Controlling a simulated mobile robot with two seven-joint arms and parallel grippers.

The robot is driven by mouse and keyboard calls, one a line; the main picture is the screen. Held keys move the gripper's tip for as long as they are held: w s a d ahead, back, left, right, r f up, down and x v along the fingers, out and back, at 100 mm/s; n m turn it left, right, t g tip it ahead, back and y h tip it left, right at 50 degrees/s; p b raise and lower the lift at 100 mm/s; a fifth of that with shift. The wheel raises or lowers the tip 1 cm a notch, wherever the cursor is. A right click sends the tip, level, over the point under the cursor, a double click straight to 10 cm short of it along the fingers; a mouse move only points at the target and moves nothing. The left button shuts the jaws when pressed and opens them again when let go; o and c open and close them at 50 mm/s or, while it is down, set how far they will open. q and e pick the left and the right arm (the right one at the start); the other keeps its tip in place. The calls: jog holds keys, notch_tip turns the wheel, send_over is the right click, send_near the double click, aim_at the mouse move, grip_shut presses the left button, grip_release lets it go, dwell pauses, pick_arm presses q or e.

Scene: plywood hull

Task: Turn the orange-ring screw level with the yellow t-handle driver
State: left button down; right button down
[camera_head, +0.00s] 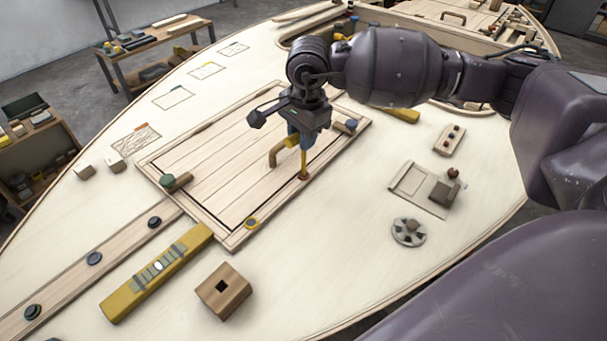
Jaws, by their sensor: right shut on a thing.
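My right gripper (297,137) comes in from the right and points down over the wooden hatch panel. It is shut on the yellow t-handle driver (303,162), whose shaft stands about upright below the jaws. The jaws hide most of its handle. The driver's lower end is at the orange-ring screw (304,177) near the panel's right edge. The tip covers part of the screw, so I cannot tell whether it is seated or how high the screw stands. My left gripper is not in view.
A curved tan handle (275,156) stands close left of the driver on the hatch panel (225,155). A yellow-ringed screw (252,223) is at the panel's near corner. A yellow level (155,272), a wooden block (223,291) and a grey wheel (408,232) lie nearer.

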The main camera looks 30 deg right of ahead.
jog(key=shift+f+n+b, duration=0.25)
jog(key=shift+n+b, duration=0.3)
jog(key=shift+n, duration=0.65)
jog(key=shift+s+n+b, duration=0.1)
jog(key=shift+n+b, duration=0.2)
jog(key=shift+n, duration=0.6)
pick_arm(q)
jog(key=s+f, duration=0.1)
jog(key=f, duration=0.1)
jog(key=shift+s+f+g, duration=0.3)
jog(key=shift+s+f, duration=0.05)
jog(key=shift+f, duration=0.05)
pick_arm(e)
jog(key=shift+r+n, duration=0.15)
jog(key=shift+n, duration=0.25)
